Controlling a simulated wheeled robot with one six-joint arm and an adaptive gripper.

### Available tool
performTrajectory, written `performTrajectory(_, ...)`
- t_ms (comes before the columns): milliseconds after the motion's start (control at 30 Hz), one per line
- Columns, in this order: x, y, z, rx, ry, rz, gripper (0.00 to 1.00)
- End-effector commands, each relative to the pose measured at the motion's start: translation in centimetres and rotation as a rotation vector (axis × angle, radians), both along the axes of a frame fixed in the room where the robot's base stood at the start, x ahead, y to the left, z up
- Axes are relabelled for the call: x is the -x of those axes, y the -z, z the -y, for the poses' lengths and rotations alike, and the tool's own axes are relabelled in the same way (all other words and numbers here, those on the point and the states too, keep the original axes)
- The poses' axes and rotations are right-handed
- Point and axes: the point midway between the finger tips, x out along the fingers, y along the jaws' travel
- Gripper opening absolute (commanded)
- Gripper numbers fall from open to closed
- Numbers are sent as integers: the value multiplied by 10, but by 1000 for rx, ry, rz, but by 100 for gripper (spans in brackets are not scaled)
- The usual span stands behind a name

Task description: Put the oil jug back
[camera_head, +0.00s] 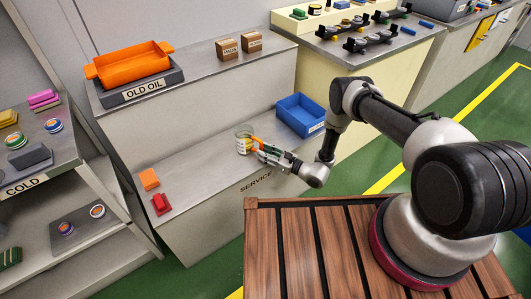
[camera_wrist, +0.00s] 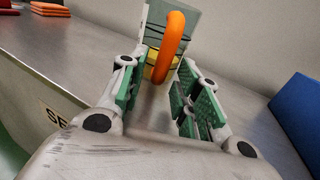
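The oil jug (camera_head: 243,137) is a clear vessel with a yellow band and an orange handle, on the lower steel SERVICE shelf (camera_head: 205,163). In the wrist view its greenish see-through body (camera_wrist: 187,27) stands upright beyond the fingers, with the orange handle (camera_wrist: 172,47) curving toward me. My gripper (camera_head: 258,146) reaches in from the right at the handle's side. In the wrist view my gripper (camera_wrist: 160,78) has its green-padded fingers spread, one on each side of the handle's line, with a visible gap. The handle's lower end is partly hidden, and contact is not visible.
A blue bin (camera_head: 300,116) stands right of the jug. Above, an orange pan (camera_head: 128,67) sits on the OLD OIL stand, with two brown boxes (camera_head: 228,48) farther right.

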Motion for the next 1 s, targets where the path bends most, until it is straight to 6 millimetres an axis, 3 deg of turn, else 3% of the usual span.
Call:
performTrajectory(367, 2, -3, 3, 0, 1, -1, 36)
performTrajectory(800, 51, -2, 79, 0, 5, -1, 36)
performTrajectory(1000, 64, -2, 98, 1, 2, -1, 36)
